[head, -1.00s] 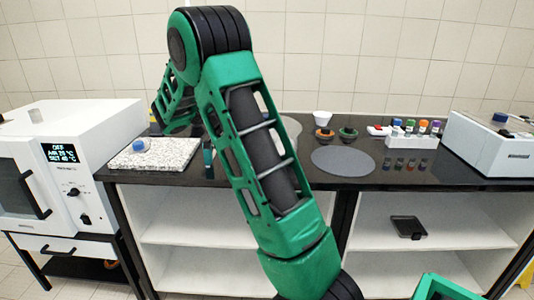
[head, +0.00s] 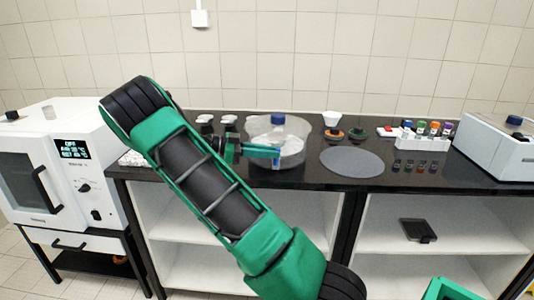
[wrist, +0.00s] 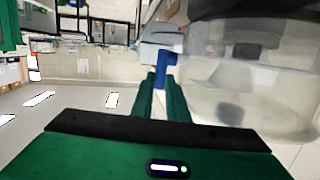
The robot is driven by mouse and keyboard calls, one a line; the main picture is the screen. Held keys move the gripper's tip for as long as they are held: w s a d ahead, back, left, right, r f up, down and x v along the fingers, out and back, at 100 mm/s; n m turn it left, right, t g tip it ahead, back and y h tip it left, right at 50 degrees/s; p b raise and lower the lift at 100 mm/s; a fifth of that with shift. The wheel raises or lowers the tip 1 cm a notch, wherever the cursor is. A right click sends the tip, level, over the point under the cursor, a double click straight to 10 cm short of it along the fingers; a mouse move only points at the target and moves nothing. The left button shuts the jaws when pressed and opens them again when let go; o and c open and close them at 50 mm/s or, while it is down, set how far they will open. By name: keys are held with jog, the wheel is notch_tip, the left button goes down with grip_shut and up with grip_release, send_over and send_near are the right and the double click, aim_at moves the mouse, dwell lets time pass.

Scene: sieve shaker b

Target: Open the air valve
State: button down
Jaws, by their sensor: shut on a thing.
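A clear round vessel (head: 293,148) with a blue knob (head: 278,119) on top stands on the black bench. A small blue valve handle (wrist: 166,68) is at its side in the wrist view, and a bit of it (head: 276,161) shows in the head view. My gripper (wrist: 160,85) is at the near left side of the vessel, its green fingers shut on the blue handle. In the head view my gripper (head: 275,152) reaches the vessel from the left. The handle's base is partly hidden by the fingers.
A grey disc (head: 352,162) lies right of the vessel. A rack of coloured-cap bottles (head: 423,141) and a white device (head: 500,148) stand farther right. A white oven (head: 60,160) stands at the left. My arm hides part of the bench.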

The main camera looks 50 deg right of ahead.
jog(key=shift+w, duration=0.15)
jog(key=c, duration=2)
grip_release()
jog(key=v, duration=1.1)
jog(key=shift+d+f, duration=0.1)
